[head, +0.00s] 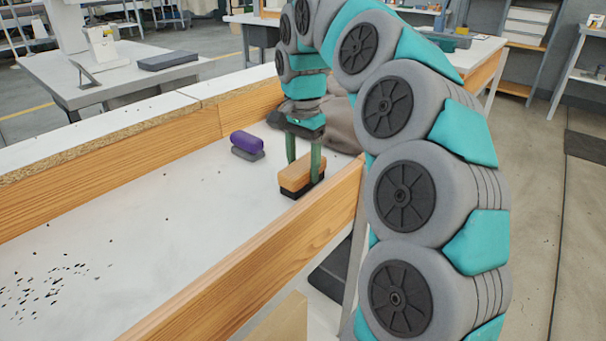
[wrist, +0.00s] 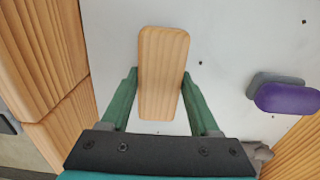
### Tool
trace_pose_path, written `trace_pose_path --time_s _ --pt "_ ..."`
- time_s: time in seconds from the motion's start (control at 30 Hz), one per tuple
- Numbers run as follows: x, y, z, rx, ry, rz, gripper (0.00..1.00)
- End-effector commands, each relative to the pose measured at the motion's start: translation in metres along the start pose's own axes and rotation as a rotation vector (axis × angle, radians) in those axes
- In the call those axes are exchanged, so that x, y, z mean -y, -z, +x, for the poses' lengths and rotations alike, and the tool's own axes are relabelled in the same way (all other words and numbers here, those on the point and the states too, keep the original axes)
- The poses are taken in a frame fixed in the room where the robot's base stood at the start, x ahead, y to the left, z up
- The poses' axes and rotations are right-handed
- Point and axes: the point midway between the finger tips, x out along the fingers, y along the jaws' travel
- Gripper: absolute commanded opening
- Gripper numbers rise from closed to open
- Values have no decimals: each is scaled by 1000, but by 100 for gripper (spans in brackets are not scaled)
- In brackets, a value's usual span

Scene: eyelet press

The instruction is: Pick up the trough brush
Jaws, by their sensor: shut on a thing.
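The trough brush (head: 296,176) is a light wooden block with dark bristles underneath, in the far part of the white-floored trough. In the wrist view its wooden top (wrist: 163,60) lies lengthwise between the fingers. My gripper (head: 304,170) points down with its two green fingers against the block's long sides, shut on it. It also shows in the wrist view (wrist: 159,82). The bristles are at or very close to the trough floor; I cannot tell whether they touch it.
A purple block on a grey base (head: 247,143) lies left of the brush, apart from it. Wooden side walls (head: 250,265) bound the trough. Grey crumpled cloth (head: 342,125) lies behind my gripper. Dark specks (head: 45,285) dot the near left floor; the middle is mostly clear.

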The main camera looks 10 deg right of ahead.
Motion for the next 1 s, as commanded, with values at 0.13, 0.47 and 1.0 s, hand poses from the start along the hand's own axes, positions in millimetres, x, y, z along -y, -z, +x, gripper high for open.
trace_pose_path --time_s 0.13,0.47,1.0 --pt "0 0 0 0 0 0 1" --pt "0 1 -10 -3 4 2 1" --pt "-2 -10 -36 -1 2 -1 1"
